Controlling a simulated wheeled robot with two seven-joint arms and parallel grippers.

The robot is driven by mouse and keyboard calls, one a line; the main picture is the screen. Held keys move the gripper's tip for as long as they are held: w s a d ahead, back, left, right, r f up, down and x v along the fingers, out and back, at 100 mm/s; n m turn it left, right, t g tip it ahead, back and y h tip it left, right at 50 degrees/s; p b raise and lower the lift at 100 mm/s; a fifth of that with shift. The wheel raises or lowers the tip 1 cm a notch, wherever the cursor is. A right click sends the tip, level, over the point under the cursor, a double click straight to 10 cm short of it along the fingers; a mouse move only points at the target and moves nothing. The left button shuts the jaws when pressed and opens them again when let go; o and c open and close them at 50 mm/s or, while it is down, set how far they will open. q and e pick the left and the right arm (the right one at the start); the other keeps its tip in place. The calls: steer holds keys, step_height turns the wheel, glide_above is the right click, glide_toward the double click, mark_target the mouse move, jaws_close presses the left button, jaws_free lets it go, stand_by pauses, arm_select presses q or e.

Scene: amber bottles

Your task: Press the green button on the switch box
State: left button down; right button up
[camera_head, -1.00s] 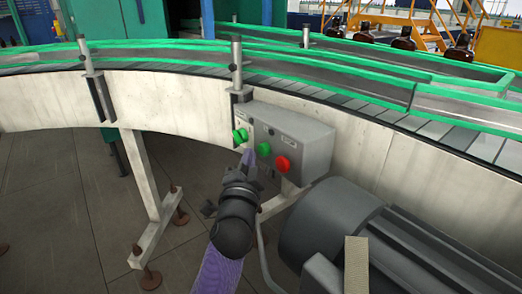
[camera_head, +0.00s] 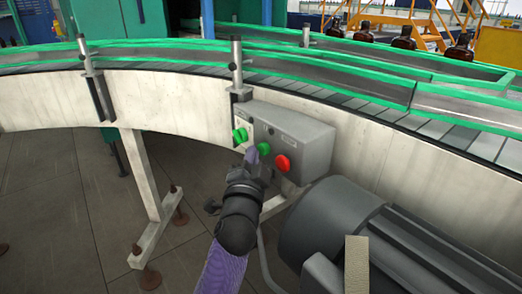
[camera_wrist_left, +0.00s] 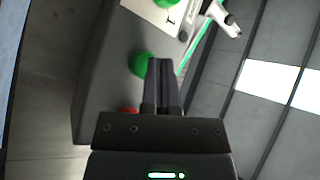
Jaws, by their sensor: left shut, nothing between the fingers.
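The grey switch box (camera_head: 300,138) is mounted on the side of the conveyor in the head view. Its front carries a green button (camera_head: 264,149) and a red button (camera_head: 283,163); another green button (camera_head: 240,135) sits on a pale plate to the left. My left gripper (camera_head: 252,158) is shut and empty, its tips just in front of the box, close to the green button beside the red one. In the left wrist view the shut fingertips (camera_wrist_left: 163,66) overlap the right edge of that green button (camera_wrist_left: 140,63); I cannot tell whether they touch it. My right gripper is out of view.
The curved conveyor (camera_head: 180,108) with green rails runs behind and above the box. A large dark motor (camera_head: 335,225) stands close to the right of my arm. A white support leg (camera_head: 140,175) stands to the left. Several amber bottles (camera_head: 403,38) are at the back right.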

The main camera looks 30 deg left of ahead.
arm_select(q)
steer(key=shift+w, duration=0.1)
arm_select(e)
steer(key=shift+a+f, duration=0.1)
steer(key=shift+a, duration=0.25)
